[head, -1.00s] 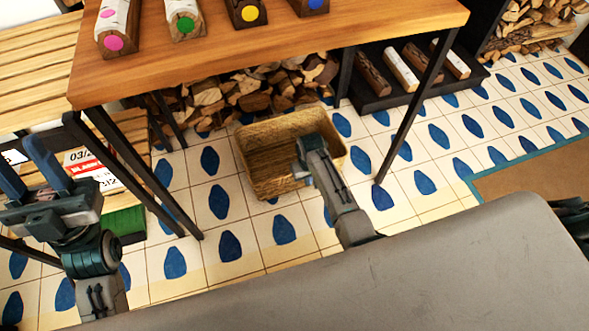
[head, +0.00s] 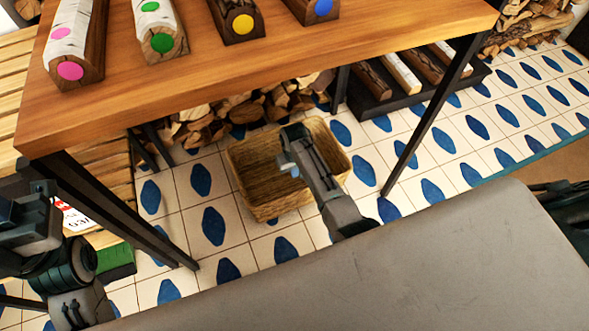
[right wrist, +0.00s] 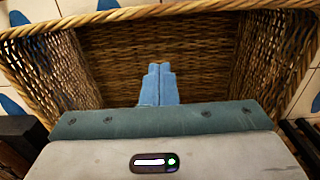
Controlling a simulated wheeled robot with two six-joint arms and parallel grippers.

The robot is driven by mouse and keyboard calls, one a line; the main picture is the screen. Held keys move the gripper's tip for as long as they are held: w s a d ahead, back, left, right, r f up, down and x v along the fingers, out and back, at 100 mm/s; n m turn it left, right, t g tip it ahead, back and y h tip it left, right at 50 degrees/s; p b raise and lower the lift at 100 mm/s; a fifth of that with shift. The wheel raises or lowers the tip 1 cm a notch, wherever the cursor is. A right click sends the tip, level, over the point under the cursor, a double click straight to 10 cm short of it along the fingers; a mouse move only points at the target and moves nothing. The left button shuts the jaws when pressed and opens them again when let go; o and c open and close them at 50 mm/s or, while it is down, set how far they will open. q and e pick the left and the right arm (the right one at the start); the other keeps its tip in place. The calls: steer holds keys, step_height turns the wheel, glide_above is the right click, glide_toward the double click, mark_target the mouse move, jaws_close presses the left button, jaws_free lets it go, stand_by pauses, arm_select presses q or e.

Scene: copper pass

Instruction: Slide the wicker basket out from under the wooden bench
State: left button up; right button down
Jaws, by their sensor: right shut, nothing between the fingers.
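The wicker basket (head: 262,203) is an empty, open-topped tan box on the tiled floor. It stands under and in front of the wooden bench (head: 135,112), between its black front legs. My right gripper (head: 287,160) reaches over the basket's opening. In the right wrist view its blue fingers (right wrist: 158,84) are closed together, with nothing between them, inside the basket (right wrist: 90,55) and pointing at the far wall. Whether they touch the wicker I cannot tell. My left gripper (head: 28,192) is at the left edge, away from the basket, its fingers partly cut off and dark.
Short logs with coloured dots (head: 158,45) lie on the bench top. Split firewood (head: 245,108) is piled behind the basket. A black tray of logs (head: 400,85) sits at the right. Slatted wood (head: 118,200) and a green box (head: 115,262) stand left. Tiles in front are clear.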

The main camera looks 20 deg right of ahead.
steer(key=s+f+b, duration=0.2)
steer(key=s+f, duration=0.2)
steer(key=f, duration=0.1)
steer(key=shift+f+b, duration=0.25)
steer(key=shift+b, duration=0.15)
steer(key=shift+d, duration=0.1)
